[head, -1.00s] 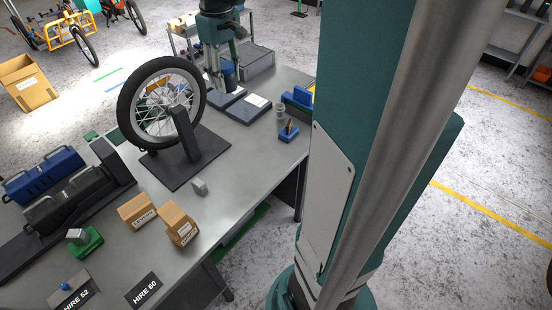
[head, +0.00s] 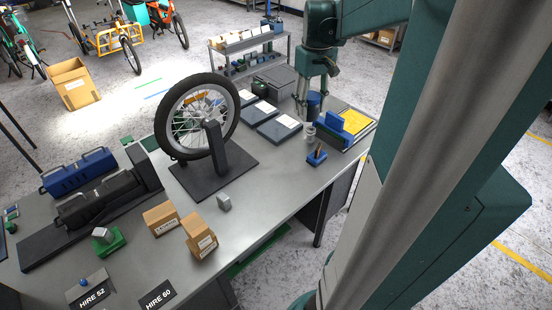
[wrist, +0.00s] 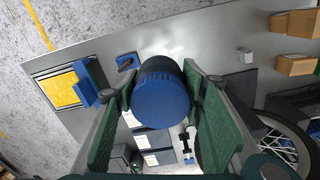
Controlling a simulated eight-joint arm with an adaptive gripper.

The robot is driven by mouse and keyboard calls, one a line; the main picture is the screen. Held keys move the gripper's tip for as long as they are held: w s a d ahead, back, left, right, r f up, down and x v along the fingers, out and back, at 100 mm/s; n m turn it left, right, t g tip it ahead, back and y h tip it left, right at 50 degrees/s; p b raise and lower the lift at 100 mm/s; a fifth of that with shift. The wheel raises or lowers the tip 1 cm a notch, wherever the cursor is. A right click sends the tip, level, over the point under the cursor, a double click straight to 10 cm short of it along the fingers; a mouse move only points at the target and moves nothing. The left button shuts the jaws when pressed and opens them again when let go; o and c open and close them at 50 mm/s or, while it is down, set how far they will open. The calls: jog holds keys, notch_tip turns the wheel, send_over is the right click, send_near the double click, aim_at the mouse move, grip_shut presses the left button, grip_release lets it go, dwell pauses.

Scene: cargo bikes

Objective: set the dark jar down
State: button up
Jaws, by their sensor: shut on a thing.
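The dark jar (wrist: 162,98) has a blue lid that faces the wrist camera. It sits between the two green fingers of my gripper (wrist: 160,78), which is shut on it. In the head view the jar (head: 313,103) hangs from my gripper (head: 312,93) near the far right part of the grey workbench (head: 268,206). It appears just above a small grey cylinder (head: 310,136). The jar's underside is hidden in the wrist view, and I cannot tell its exact height above the bench.
A blue holder (head: 317,154) and a larger blue block (head: 338,128) by a yellow panel (head: 357,121) stand close to the jar. Dark flat trays (head: 278,128) lie left of it. A wheel on a stand (head: 213,150) is further left. Bare bench shows in front.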

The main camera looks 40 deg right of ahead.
notch_tip(320, 180, down, 24)
jog(key=shift+r, duration=0.15)
dwell(0.6)
jog(key=shift+f, duration=2.9)
jog(key=shift+f+b, duration=0.35)
jog(key=shift+f, duration=1.75)
jog(key=shift+f, duration=0.1)
